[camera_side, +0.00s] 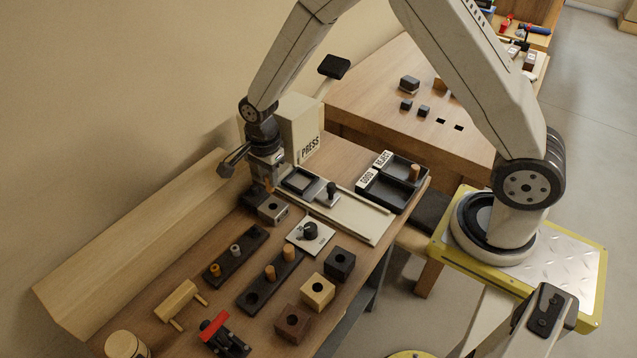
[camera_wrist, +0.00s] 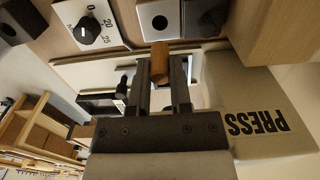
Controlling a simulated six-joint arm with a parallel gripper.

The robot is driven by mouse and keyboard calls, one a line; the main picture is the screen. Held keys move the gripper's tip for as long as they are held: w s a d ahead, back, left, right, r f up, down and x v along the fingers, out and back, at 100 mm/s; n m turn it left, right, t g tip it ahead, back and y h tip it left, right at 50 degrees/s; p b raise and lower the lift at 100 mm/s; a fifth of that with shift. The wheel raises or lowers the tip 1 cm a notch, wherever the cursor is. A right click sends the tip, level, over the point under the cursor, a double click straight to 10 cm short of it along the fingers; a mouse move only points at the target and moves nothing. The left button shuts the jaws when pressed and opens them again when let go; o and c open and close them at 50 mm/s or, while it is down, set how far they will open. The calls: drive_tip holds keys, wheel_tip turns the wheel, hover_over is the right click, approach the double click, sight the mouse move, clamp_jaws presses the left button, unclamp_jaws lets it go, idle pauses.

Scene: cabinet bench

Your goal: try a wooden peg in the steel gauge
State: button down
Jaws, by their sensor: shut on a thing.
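My gripper (camera_side: 264,184) hangs over the back of the bench, beside the press. In the wrist view its two fingers (camera_wrist: 160,82) are shut on an orange-brown wooden peg (camera_wrist: 161,54). The steel gauge (camera_side: 273,209) is a small silver block with a dark round hole, just below my gripper. In the wrist view the gauge (camera_wrist: 148,30) shows its open hole, with the peg's end close beside it and apart from the hole. Two wooden pegs (camera_side: 270,272) stand in a dark rack (camera_side: 252,298). Another peg (camera_side: 414,172) stands in the black tray's far compartment, by the REJECT label.
The press (camera_side: 298,128) stands close behind my gripper. A dial plate (camera_side: 322,242), a rack (camera_side: 226,272) with grey and orange pegs, several holed blocks (camera_side: 318,293) and a red-handled clamp (camera_side: 214,324) occupy the front. The black GOOD/REJECT tray (camera_side: 393,207) is at right.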

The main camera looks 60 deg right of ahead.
sight(271, 191)
drive_tip(key=shift+f, duration=2.25)
drive_tip(key=shift+f, duration=1.15)
idle(1.4)
drive_tip(key=shift+r, duration=0.25)
idle(0.4)
drive_tip(key=shift+r, duration=2.95)
drive_tip(key=shift+r, duration=0.1)
